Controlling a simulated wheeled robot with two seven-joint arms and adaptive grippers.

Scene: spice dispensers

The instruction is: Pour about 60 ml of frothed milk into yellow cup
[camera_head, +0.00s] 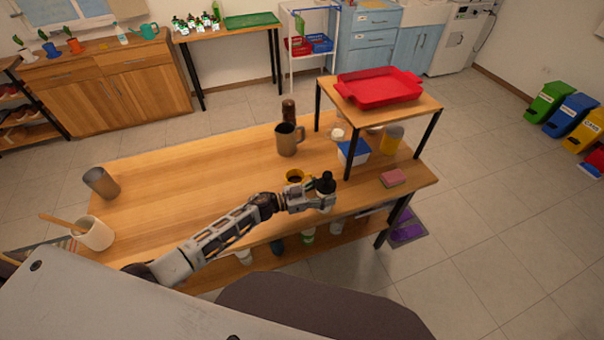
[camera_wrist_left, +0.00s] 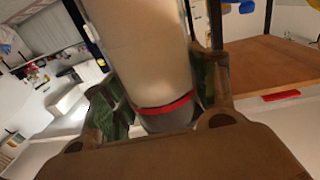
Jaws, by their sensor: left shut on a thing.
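The yellow cup (camera_head: 294,176) stands on the wooden table, partly hidden behind my left gripper. It holds something dark. My left gripper (camera_head: 322,198) is just right of the cup, shut on a dispenser bottle with a black top (camera_head: 326,182). In the left wrist view the bottle (camera_wrist_left: 145,50) is a pale beige cylinder with a red band and a grey end between the fingers. I cannot tell what is in it. A grey-brown metal pitcher (camera_head: 287,140) stands upright behind the cup. My right gripper is not in view.
A raised stand holds a red tray (camera_head: 378,87). The table's left middle is clear.

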